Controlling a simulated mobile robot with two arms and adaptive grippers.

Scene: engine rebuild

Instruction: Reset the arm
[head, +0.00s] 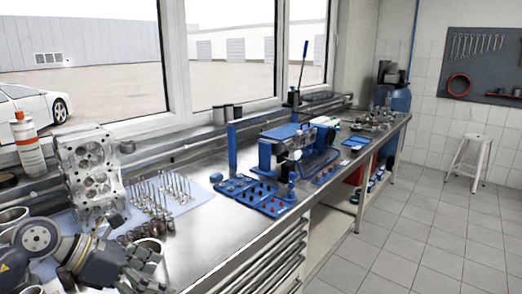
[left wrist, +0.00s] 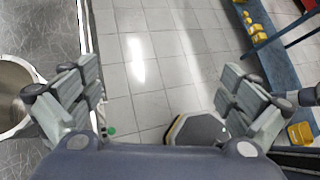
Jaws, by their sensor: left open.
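My left arm reaches in from the lower left of the head view. Its gripper (head: 142,268) is low over the near end of the steel workbench (head: 208,240), close to a metal cylinder. In the left wrist view the gripper (left wrist: 158,88) has its two grey fingers spread wide, with nothing between them. Tiled floor (left wrist: 145,60) shows beyond the fingers. My right arm and gripper are not in view.
A cylinder head (head: 90,170) stands near the left, with several valves (head: 175,185) beside it on a blue mat. Blue trays (head: 272,203) sit mid-bench. The floor (head: 400,235) at right is free around a stool (head: 472,150).

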